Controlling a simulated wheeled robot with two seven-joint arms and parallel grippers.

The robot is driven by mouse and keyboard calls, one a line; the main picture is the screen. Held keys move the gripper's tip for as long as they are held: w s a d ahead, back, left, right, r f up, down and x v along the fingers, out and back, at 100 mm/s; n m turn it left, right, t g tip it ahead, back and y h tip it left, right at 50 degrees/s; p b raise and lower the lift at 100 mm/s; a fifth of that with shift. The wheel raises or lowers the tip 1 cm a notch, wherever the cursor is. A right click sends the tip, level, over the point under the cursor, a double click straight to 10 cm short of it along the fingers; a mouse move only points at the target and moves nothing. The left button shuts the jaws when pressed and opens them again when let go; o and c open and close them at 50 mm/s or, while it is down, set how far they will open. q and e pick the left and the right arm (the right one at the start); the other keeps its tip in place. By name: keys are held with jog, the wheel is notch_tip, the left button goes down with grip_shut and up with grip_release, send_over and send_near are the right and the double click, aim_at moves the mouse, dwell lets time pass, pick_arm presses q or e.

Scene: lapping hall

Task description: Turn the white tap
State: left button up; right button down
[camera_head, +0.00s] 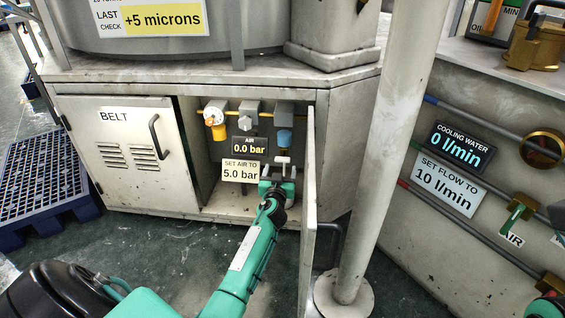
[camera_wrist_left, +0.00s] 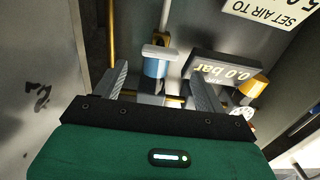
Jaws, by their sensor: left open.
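The white tap (camera_head: 283,160) is a small pale handle below a blue-bodied unit (camera_head: 284,138) inside the open cabinet. In the left wrist view, which is upside down, the white tap (camera_wrist_left: 160,50) shows as a short pale bar across a thin pipe, beside the blue body (camera_wrist_left: 156,68). My left gripper (camera_head: 279,172) reaches into the cabinet just below and in front of the tap. Its two fingers (camera_wrist_left: 162,85) are open, with the blue body between them in the picture. I cannot tell whether they touch anything. My right gripper is out of view.
The open cabinet door (camera_head: 308,190) stands close right of my left arm. An air display (camera_head: 250,147) reads 0.0 bar, above a sign (camera_head: 240,171) saying 5.0 bar. A yellow-and-white regulator (camera_head: 215,120) sits left. A pale post (camera_head: 385,150) rises right of the door.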

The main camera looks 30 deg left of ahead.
aim_at(282, 160)
pick_arm(q)
jog(key=b+x, duration=0.2)
jog(key=x, duration=0.5)
jog(key=shift+w, duration=0.2)
jog(key=c, duration=1)
